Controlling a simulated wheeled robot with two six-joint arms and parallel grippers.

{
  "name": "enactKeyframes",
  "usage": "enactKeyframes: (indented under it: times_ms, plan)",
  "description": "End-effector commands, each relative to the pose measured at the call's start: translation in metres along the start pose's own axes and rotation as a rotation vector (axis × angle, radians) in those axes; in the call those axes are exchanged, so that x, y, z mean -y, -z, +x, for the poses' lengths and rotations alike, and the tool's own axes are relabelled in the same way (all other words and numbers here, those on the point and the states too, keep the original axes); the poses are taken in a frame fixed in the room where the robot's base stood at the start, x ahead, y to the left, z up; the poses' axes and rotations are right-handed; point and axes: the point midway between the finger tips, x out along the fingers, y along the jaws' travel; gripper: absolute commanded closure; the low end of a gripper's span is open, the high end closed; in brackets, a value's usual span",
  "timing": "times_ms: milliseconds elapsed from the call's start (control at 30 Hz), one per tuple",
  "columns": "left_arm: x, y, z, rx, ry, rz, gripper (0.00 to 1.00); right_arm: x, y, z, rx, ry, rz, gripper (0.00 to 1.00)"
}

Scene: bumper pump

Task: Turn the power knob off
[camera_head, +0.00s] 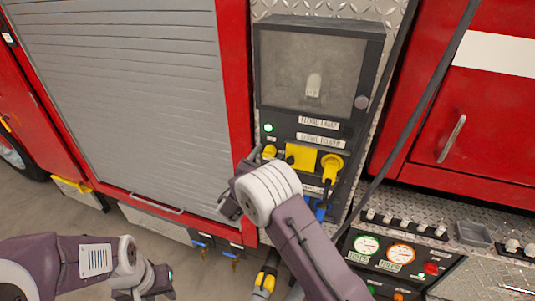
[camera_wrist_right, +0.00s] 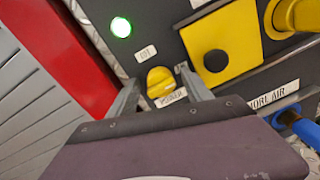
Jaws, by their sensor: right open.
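The power knob (camera_wrist_right: 161,84) is a small yellow knob on the dark panel, with a white label just below it in the right wrist view. It also shows in the head view (camera_head: 269,151), below a lit green light. My right gripper (camera_wrist_right: 157,76) is open, with one finger on each side of the knob. Contact with the knob cannot be made out. In the head view the right gripper (camera_head: 253,158) is at the panel's left edge, partly hidden by its own wrist. My left arm's end (camera_head: 150,281) is low at the left, its jaws unclear.
The green light (camera_wrist_right: 121,27) glows above the knob. A yellow socket cover (camera_head: 301,157) and a yellow plug with a cable (camera_head: 329,167) are right of the knob. A blue fitting (camera_wrist_right: 290,117) is lower right. A grey roller shutter (camera_head: 120,90) stands left.

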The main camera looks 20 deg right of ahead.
Motion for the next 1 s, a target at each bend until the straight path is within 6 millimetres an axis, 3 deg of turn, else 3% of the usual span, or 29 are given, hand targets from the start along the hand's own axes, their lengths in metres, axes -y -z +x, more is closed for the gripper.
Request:
enactKeyframes:
  times_ms: [67,267,667,1000]
  plan:
    - [0.0,-0.0001,0.0003,0.0,0.0,0.0,0.64,0.0,0.0002,-0.0002,0.0,0.0,0.0,0.45]
    - [0.0,0.0,0.0002,0.0,0.0,0.0,0.64,-0.0004,0.0,-0.0005,0.0,-0.001,0.001,1.0]
    - [0.0001,-0.0004,0.0034,0.0,0.0,0.0,0.64,-0.001,0.0001,-0.0005,0.006,-0.003,-0.077,1.0]
    - [0.0002,-0.0009,0.0092,0.0,0.0,0.0,0.64,-0.0022,0.0005,-0.0006,0.023,-0.007,-0.357,1.0]
